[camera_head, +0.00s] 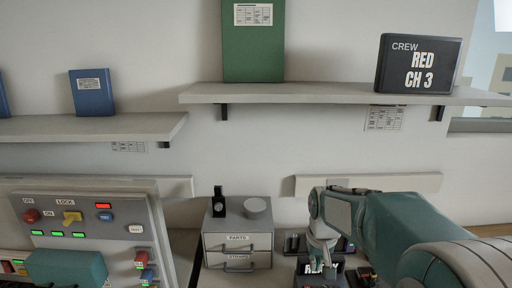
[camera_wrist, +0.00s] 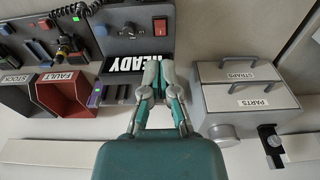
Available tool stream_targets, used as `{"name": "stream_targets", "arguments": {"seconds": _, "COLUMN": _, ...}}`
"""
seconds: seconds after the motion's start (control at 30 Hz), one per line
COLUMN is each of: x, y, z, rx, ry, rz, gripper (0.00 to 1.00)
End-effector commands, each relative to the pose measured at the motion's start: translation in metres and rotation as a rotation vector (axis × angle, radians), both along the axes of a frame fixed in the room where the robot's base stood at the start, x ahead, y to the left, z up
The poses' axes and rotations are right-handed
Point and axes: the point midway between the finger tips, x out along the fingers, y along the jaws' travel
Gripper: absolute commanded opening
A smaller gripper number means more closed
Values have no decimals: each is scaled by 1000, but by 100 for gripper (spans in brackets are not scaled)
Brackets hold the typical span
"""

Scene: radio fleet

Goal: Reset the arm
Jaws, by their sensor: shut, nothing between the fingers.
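My teal and grey arm reaches in from the right in the head view. My gripper (camera_head: 322,255) points down over the bench by the black unit labelled READY (camera_head: 320,268). In the wrist view my gripper (camera_wrist: 159,68) has its fingers together with nothing between them. I cannot tell whether the fingertips touch anything.
The drawer box (camera_head: 238,233), labelled PARTS and STRAPS, holds a small black device (camera_head: 218,202). A control panel (camera_head: 100,215) stands left. The upper shelf (camera_head: 330,95) bears a CREW RED CH 3 case (camera_head: 418,64). A red FAULT bin (camera_wrist: 63,98) shows in the wrist view.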

Motion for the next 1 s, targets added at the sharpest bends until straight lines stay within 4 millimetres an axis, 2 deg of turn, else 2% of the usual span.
{"name": "stream_targets", "arguments": {"seconds": 0.03, "x": -10, "y": 0, "z": 11, "rx": 0, "ry": -22, "rz": 0, "gripper": 0}}
{"name": "stream_targets", "arguments": {"seconds": 0.2, "x": -44, "y": 0, "z": 39, "rx": 0, "ry": -84, "rz": 0, "gripper": 0}}
{"name": "stream_targets", "arguments": {"seconds": 0.5, "x": -106, "y": 0, "z": 72, "rx": 0, "ry": -195, "rz": 0, "gripper": 0}}
{"name": "stream_targets", "arguments": {"seconds": 0.73, "x": -155, "y": 0, "z": 83, "rx": 0, "ry": -279, "rz": 0, "gripper": 0}}
{"name": "stream_targets", "arguments": {"seconds": 1.0, "x": -204, "y": 0, "z": 83, "rx": 0, "ry": -372, "rz": 0, "gripper": 0}}
